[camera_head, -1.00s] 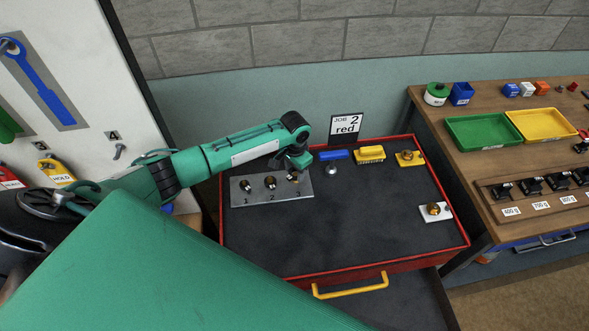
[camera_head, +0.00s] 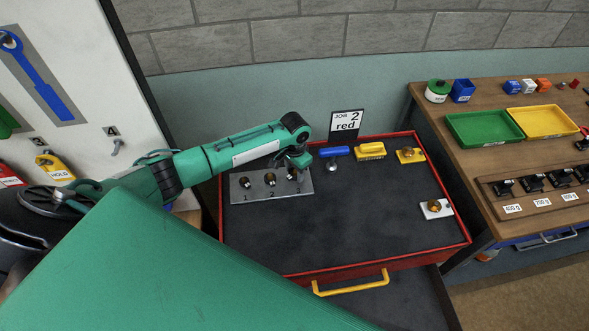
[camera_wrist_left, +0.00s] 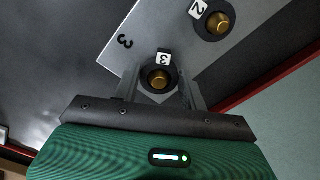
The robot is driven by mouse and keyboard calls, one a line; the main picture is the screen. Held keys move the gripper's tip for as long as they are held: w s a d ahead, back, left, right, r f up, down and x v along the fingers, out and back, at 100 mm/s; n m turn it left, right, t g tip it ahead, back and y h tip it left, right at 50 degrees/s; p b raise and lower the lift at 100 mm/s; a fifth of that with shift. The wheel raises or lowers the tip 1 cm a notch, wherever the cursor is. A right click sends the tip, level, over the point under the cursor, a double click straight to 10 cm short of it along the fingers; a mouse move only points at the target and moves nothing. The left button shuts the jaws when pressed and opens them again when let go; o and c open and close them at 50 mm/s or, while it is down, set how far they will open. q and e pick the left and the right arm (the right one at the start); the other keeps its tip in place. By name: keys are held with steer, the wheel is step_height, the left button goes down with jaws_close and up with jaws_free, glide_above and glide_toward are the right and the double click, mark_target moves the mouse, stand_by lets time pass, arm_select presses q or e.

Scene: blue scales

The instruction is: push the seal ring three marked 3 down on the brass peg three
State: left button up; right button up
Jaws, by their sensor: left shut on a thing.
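Seal ring three is a black ring with a white tag marked 3 (camera_wrist_left: 163,56), seen in the left wrist view. It lies around brass peg three (camera_wrist_left: 159,77), whose top shows through its middle. How far down the peg it sits is hard to tell. The grey plate (camera_head: 238,188) carries the pegs and has a 3 printed beside this one. My left gripper (camera_head: 295,176) is at the plate's right end in the head view, shut on seal ring three, its fingers at either side of it. My right gripper is not in view.
Brass peg two (camera_wrist_left: 218,23) has a black ring tagged 2 around it, close to my left gripper. A blue-handled tool (camera_head: 335,151) and a yellow block (camera_head: 370,150) lie right of the plate. The red-rimmed bench top (camera_head: 345,225) is clear in front.

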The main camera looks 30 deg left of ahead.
arm_select(q)
steer(key=shift+f, duration=0.5)
steer(key=o, duration=1)
steer(key=shift+o, duration=0.2)
steer(key=shift+r+p, duration=0.3)
steer(key=shift+r, duration=0.2)
step_height(320, 180, up, 8)
steer(key=p, duration=0.7)
steer(key=shift+f, duration=0.1)
steer(key=shift+r, duration=2.55)
